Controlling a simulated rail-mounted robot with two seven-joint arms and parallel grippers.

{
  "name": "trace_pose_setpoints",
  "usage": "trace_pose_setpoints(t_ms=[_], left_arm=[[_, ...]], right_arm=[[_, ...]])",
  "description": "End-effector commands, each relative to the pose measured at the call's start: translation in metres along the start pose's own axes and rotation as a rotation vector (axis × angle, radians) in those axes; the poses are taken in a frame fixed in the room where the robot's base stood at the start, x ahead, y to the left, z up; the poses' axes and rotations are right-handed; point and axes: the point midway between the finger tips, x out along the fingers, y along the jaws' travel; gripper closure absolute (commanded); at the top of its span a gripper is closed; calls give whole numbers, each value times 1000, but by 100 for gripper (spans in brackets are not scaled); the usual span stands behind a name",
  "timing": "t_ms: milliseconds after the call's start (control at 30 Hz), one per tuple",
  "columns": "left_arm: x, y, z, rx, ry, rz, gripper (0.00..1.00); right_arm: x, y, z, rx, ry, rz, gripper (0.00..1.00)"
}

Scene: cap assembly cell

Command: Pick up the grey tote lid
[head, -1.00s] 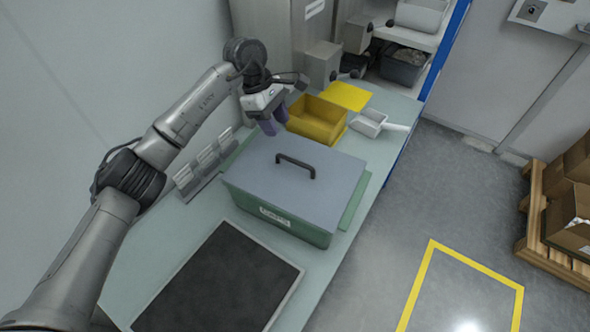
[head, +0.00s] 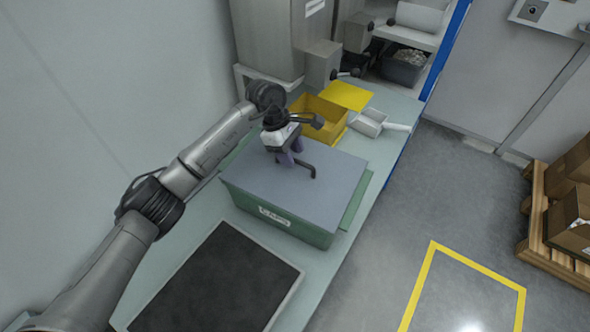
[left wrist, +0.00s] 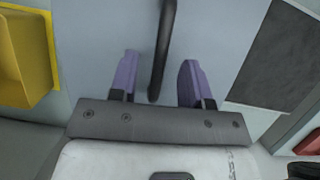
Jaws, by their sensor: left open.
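The grey tote lid (head: 325,198) lies flat on top of the green tote (head: 305,231), which stands on the bench. Its black bar handle (head: 308,171) is partly hidden behind my left gripper (head: 291,160) in the head view. The gripper is open above the lid. In the left wrist view, the two purple fingers of the left gripper (left wrist: 158,80) are spread apart. The dark handle (left wrist: 162,50) runs between them, with clear space on both sides. The lid's grey surface (left wrist: 225,30) fills the background there. My right gripper is not in view.
A yellow bin (head: 320,112) and a white scoop (head: 368,123) stand behind the tote. A black mat (head: 218,280) lies in front of it on the bench (head: 315,290). A grey cabinet (head: 268,40) rises at the back left.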

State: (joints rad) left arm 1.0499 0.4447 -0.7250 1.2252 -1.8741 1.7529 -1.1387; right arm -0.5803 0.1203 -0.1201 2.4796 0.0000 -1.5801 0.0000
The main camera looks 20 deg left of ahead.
Motion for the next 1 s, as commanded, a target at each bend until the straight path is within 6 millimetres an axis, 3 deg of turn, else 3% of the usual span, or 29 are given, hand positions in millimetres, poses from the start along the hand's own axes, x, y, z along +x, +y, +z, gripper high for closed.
trace_pose_setpoints(t_ms=[200, 433, 900, 1000], left_arm=[[27, 0, 0, -1, 0, -1, 56], [29, 0, 0, -1, 0, 0, 56], [28, 0, 0, -1, 1, 0, 100], [28, 0, 0, -1, 1, 0, 100]], right_arm=[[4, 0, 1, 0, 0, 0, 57], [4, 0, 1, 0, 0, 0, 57], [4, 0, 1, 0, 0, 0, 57], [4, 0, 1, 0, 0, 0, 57]])
